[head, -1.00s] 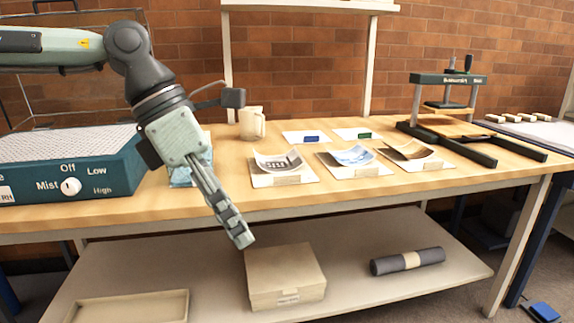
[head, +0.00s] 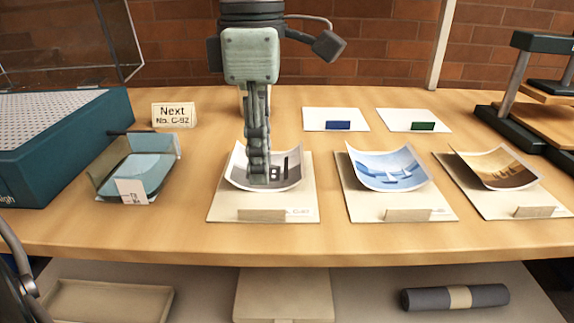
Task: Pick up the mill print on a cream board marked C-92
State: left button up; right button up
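A curled grey print (head: 290,170) with dark building-like shapes lies on a cream board (head: 228,208), the leftmost of three boards on the table. The board's small marking at its front right is too small to read surely. My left gripper (head: 262,180) points straight down in front of the print's middle and hides part of it. Its fingers show edge-on, so their opening and any contact with the print cannot be told. A card (head: 173,115) at the back left reads "Next No. C-92". My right gripper is not in view.
Right of it lie a sailboat print (head: 385,168) and a brown print (head: 500,167) on like boards. A blue-green tray (head: 145,172) stands left, near a teal machine (head: 60,145). Two white cards and a press (head: 520,110) are behind. A box and roll lie on the shelf below.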

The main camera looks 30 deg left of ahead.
aim_at(258, 200)
pick_arm(q)
jog(key=f, duration=0.6)
jog(key=shift+s+a+f, duration=0.2)
jog(key=shift+s+a, duration=0.1)
jog(key=shift+w+f, duration=0.1)
jog(key=shift+f, duration=0.5)
jog(key=shift+c, duration=0.4)
grip_shut()
